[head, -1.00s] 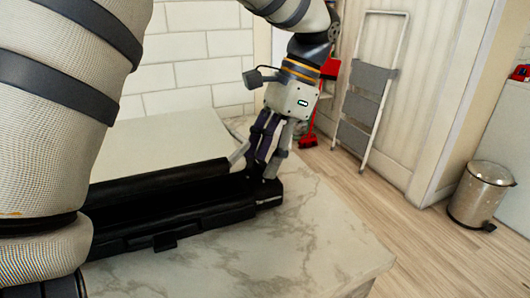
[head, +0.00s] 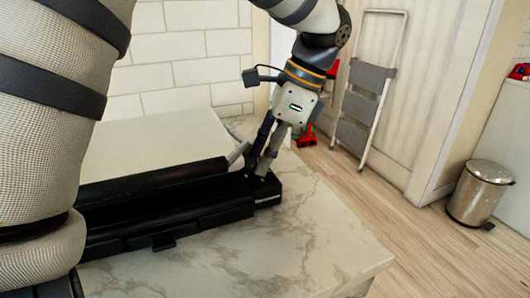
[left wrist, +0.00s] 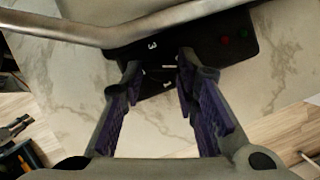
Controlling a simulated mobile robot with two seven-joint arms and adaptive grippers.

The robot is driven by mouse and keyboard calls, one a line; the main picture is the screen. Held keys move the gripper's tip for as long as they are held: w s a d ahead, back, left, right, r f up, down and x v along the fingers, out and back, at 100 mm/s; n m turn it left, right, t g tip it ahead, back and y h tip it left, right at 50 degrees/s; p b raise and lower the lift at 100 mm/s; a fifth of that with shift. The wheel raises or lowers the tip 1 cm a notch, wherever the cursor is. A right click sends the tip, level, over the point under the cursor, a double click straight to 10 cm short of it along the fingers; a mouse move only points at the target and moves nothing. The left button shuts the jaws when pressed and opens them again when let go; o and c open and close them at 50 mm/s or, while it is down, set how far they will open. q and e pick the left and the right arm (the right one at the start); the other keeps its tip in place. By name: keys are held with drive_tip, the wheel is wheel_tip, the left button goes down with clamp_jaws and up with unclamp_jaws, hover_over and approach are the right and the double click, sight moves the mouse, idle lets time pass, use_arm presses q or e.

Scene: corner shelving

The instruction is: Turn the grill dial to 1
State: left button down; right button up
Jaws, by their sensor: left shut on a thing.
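The grill (head: 160,218) is black and lies on the marble counter, with a control panel at its right end. My left gripper (head: 257,172) points down at that panel, its fingers shut on the dial. In the left wrist view the panel (left wrist: 205,55) shows white marks, among them a 3 and a 1, plus a small red and a green spot. The dial (left wrist: 160,72) sits between the fingertips there; it is dark, and its exact pointing direction cannot be told. My right gripper is not in view.
A metal bar (left wrist: 110,35), seemingly the grill's handle, crosses close to the fingers in the left wrist view. The marble counter (head: 300,235) is clear in front and to the right. A step ladder (head: 367,95) and a metal bin (head: 480,192) stand beyond.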

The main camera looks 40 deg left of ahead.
use_arm(q)
drive_tip(key=m, duration=0.1)
drive_tip(key=m+t, duration=0.1)
drive_tip(key=m, duration=0.1)
drive_tip(key=m+y, duration=0.1)
drive_tip(key=shift+s+d+m+t, duration=0.15)
drive_tip(key=shift+s+m+t, duration=0.1)
drive_tip(key=shift+m+t, duration=0.05)
drive_tip(key=m, duration=0.2)
drive_tip(key=m+t, duration=0.1)
drive_tip(key=m, duration=0.1)
drive_tip(key=shift+s+t, duration=0.2)
drive_tip(key=shift+t, duration=0.1)
drive_tip(key=shift+m, duration=0.3)
drive_tip(key=c, duration=1.2)
unclamp_jaws()
drive_tip(key=shift+c, duration=0.2)
